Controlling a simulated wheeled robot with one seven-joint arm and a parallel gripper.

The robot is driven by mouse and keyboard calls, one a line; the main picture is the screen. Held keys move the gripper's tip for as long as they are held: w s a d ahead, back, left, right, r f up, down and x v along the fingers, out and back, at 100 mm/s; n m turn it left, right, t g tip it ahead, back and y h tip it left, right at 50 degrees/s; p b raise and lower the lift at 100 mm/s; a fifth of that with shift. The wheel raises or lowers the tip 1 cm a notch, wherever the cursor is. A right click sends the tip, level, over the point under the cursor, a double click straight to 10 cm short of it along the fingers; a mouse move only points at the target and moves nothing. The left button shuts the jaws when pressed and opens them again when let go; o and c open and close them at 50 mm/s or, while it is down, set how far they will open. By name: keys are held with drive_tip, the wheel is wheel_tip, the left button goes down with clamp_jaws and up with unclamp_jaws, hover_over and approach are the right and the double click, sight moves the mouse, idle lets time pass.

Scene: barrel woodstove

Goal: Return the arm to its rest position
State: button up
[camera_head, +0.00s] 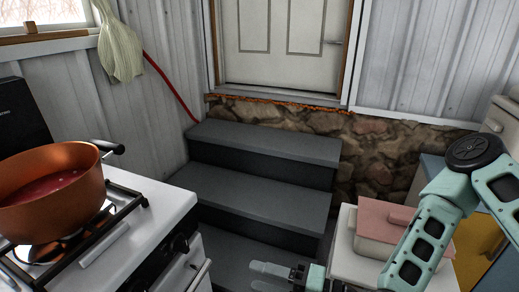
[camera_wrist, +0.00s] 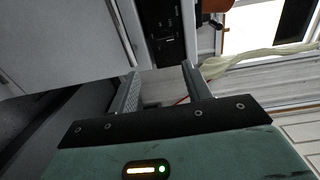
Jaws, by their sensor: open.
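My teal arm (camera_head: 431,229) comes in from the right side of the head view and bends down towards the bottom. My gripper (camera_head: 262,276) is at the bottom middle of the head view, low in front of the grey steps and apart from the stove. In the wrist view, the two fingers of my gripper (camera_wrist: 160,74) stand apart with nothing held between them. The wrist view is tilted sideways.
A copper pot (camera_head: 52,188) with reddish contents sits on the white stove (camera_head: 150,215) at left. Grey steps (camera_head: 262,146) lead to a white door (camera_head: 280,45). A pink-lidded box (camera_head: 388,222) stands beside my arm. Floor space between stove and box is narrow.

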drive_tip(key=s+d+n+g+h+p, duration=0.35)
drive_tip(key=d+n+g+h, duration=0.3)
drive_tip(key=n+h, duration=0.45)
drive_tip(key=s+d+r+h+p, duration=0.2)
drive_tip(key=s+d+r, duration=0.1)
drive_tip(key=r, duration=0.6)
drive_tip(key=s+d+r+h+p, duration=0.1)
drive_tip(key=s+d+r+h, duration=0.1)
drive_tip(key=r, duration=0.8)
drive_tip(key=shift+s+d+n+h+p, duration=0.4)
drive_tip(key=shift+s+d, duration=0.15)
drive_tip(key=shift+s, duration=0.3)
drive_tip(key=shift+r, duration=0.1)
